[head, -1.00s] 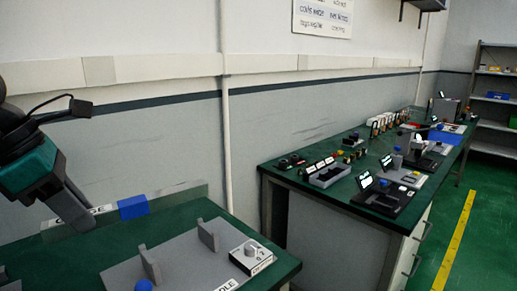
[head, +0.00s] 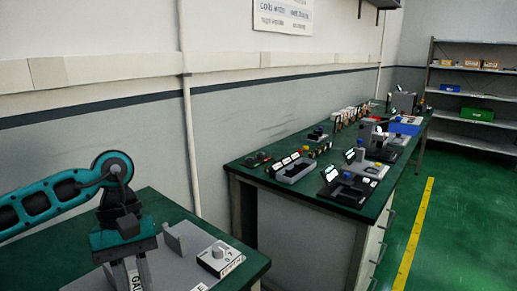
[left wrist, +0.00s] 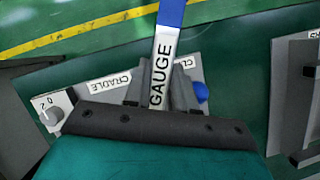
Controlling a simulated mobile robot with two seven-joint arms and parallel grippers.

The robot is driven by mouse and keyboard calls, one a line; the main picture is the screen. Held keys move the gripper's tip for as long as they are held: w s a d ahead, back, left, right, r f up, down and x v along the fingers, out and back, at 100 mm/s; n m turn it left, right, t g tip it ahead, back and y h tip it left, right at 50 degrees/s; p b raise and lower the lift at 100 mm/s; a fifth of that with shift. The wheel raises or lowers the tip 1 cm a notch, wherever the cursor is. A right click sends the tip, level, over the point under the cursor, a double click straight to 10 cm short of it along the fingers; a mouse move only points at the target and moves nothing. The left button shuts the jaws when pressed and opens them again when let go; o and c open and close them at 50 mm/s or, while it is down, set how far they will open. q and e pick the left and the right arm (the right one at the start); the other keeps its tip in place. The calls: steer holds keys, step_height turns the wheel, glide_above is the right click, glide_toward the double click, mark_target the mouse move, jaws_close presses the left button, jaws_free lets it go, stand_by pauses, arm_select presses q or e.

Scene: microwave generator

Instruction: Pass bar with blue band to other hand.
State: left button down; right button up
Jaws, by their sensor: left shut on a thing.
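The bar (left wrist: 162,60) is pale, with a GAUGE label and a blue band (left wrist: 172,12) toward its far end in the left wrist view. My left gripper (left wrist: 159,82) is shut on the bar's labelled part, and the blue band sticks out beyond the fingers. In the head view my left gripper (head: 128,272) points down over the green bench, and part of the bar's label (head: 137,277) shows at its fingers. The blue band is out of the head view. My right gripper is in neither view.
A grey cradle plate (head: 180,268) with upright grey supports (head: 174,242) and a white knob box (head: 220,258) lies on the near bench, close to the gripper. A blue knob (left wrist: 201,92) shows beside it. A second bench (head: 245,172) with several devices stands to the right.

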arm_select(q)
steer(key=f+m, duration=0.1)
steer(key=m, duration=0.1)
steer(key=f+m+y, duration=0.1)
steer(key=d+f+m+y, duration=0.1)
steer(key=m, duration=0.1)
steer(key=shift+w+f+m, duration=0.1)
steer(key=shift+f+m, duration=0.15)
steer(key=shift+m, duration=0.05)
